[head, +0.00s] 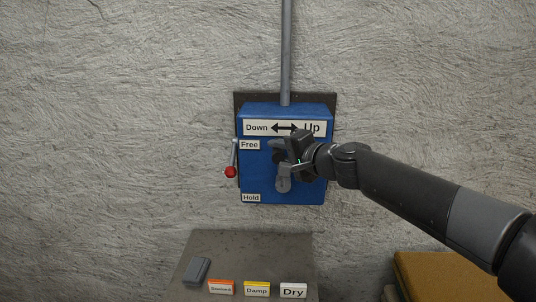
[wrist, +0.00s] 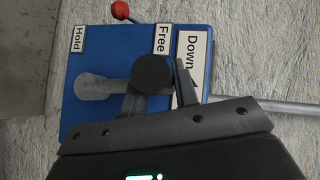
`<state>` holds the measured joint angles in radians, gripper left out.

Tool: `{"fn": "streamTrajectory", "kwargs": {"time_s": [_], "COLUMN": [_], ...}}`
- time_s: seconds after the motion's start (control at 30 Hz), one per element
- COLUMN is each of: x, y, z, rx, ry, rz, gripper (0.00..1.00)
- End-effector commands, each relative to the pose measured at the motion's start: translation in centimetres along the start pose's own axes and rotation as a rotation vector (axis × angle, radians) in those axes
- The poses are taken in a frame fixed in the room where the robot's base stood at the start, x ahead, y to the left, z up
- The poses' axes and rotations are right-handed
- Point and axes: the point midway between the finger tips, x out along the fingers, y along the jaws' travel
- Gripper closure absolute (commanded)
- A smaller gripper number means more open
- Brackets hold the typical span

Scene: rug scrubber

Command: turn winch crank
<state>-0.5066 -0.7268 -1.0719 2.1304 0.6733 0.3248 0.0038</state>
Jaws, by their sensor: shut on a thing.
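The blue winch box (head: 258,180) is fixed to the wall, with a "Down/Up" arrow label across its top. Its grey crank (head: 283,184) has its hub low on the box's face, and the crank arm points up. The crank also shows in the wrist view (wrist: 97,88), its arm running to a round black handle (wrist: 153,74). My gripper (head: 287,149) is shut on this handle, with one finger on each side of it in the wrist view (wrist: 158,92). In the head view my gripper mostly hides the handle.
A lever with a red knob (head: 231,171) hangs at the box's left side, between the "Free" and "Hold" labels. A grey pipe (head: 286,50) rises from the box. Below stands a grey table (head: 250,250) with a grey block (head: 196,270) and "Soaked", "Damp" and "Dry" signs.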

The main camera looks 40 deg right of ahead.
Motion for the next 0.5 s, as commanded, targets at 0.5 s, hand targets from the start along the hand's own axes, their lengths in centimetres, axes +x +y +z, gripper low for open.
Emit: {"fn": "streamTrajectory", "kwargs": {"time_s": [0.5], "x": [-2.9], "y": [1.8], "z": [-2.9], "rx": [0.201], "ry": [0.003], "rz": [-0.197], "gripper": [1.00]}}
